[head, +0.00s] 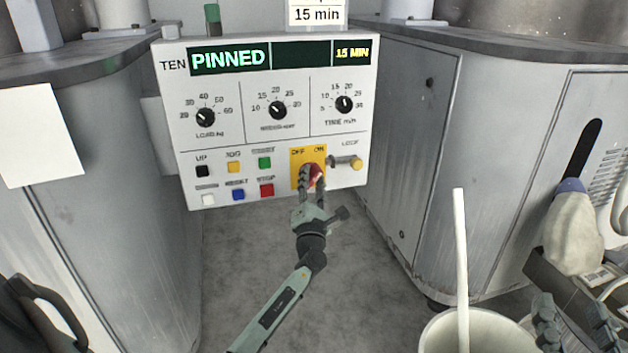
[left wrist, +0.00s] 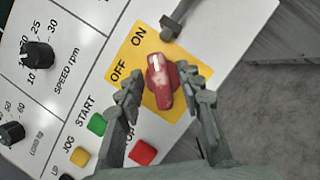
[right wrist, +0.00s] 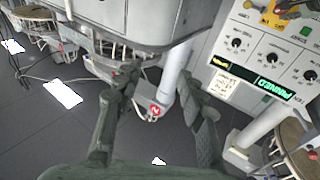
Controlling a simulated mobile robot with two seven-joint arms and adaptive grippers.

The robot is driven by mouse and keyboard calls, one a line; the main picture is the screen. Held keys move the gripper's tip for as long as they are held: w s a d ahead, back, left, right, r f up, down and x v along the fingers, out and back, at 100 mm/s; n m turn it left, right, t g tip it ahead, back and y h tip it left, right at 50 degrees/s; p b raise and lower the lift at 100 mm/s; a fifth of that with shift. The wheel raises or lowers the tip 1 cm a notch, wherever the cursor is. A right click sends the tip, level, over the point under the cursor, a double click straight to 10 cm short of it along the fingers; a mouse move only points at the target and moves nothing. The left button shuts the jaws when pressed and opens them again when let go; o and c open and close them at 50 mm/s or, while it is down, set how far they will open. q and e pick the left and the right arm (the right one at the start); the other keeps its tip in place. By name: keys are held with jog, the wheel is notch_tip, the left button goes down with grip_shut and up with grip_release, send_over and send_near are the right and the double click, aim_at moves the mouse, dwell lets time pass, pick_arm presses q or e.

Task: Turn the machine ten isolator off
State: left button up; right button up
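The machine ten panel (head: 240,120) reads TEN, PINNED and 15 MIN. Its isolator is a red rotary knob (head: 317,174) on a yellow plate (head: 296,167) marked OFF and ON. In the left wrist view, the white mark on the red knob (left wrist: 160,82) points towards ON. My left gripper (head: 311,180) is at the isolator; in the left wrist view its fingers (left wrist: 162,90) stand either side of the knob, with a small gap visible on the OFF side. My right gripper (head: 575,330) is low at the right; in the right wrist view its fingers (right wrist: 165,95) are apart and empty.
Push buttons, including the red STOP (head: 267,190), lie left of the isolator. A yellow knob (head: 356,163) with a grey bar is right of it. Grey cabinets (head: 410,140) flank the panel. A pale bucket (head: 430,335) with an upright stick stands at lower right.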

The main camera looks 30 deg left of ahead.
pick_arm(q)
jog(key=shift+w+a+r, duration=0.1)
jog(key=shift+w+a, duration=0.15)
jog(key=shift+w, duration=0.15)
jog(key=shift+c, duration=0.6)
grip_shut()
